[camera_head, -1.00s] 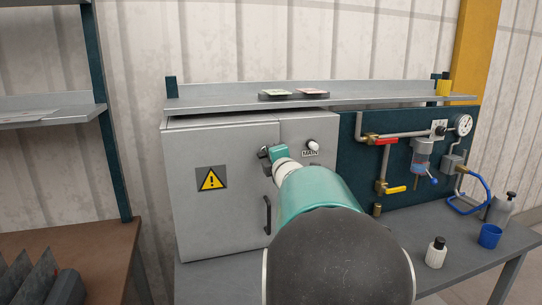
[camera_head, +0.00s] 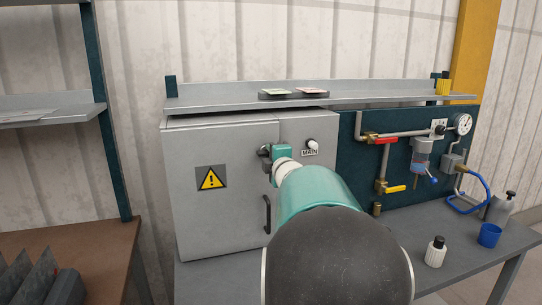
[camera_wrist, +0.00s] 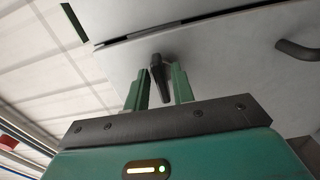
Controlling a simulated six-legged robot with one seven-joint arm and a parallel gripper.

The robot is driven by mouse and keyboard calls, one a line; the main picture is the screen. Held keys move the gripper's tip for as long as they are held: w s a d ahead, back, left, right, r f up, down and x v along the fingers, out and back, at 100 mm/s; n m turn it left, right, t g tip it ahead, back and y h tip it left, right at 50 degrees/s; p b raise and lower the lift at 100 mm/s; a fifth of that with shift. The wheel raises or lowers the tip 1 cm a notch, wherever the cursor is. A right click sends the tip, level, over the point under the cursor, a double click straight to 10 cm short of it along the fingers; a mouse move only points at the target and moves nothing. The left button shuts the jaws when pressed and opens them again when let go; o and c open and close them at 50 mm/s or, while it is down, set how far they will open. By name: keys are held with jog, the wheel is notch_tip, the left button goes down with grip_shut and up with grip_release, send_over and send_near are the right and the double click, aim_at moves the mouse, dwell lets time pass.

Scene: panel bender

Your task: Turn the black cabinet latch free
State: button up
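The grey cabinet (camera_head: 220,215) stands on the bench, with a yellow warning sign on its closed door. The black latch (camera_wrist: 158,72) shows in the wrist view near the door's edge, its lever lying between my two teal fingers. In the head view only a small dark part of it (camera_head: 264,151) shows beside my gripper (camera_head: 276,153). In the wrist view my gripper (camera_wrist: 160,88) is open around the lever. The right finger is close to the lever, and a gap shows on the left side. Whether the right finger touches it I cannot tell.
A black door handle (camera_head: 267,214) is below the latch. A white MAIN knob (camera_head: 312,144) is just right. A shelf (camera_head: 370,96) runs above the cabinet. Pipes with red and yellow valves are on the teal panel (camera_head: 350,185). A bottle (camera_head: 436,253) and blue cup (camera_head: 489,236) stand on the bench.

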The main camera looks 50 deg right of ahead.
jog(key=shift+o, duration=0.4)
jog(key=v, duration=1.3)
jog(key=shift+s+a, duration=0.2)
jog(key=shift+s, duration=0.15)
jog(key=shift+a, duration=0.1)
jog(key=shift+c, duration=0.3)
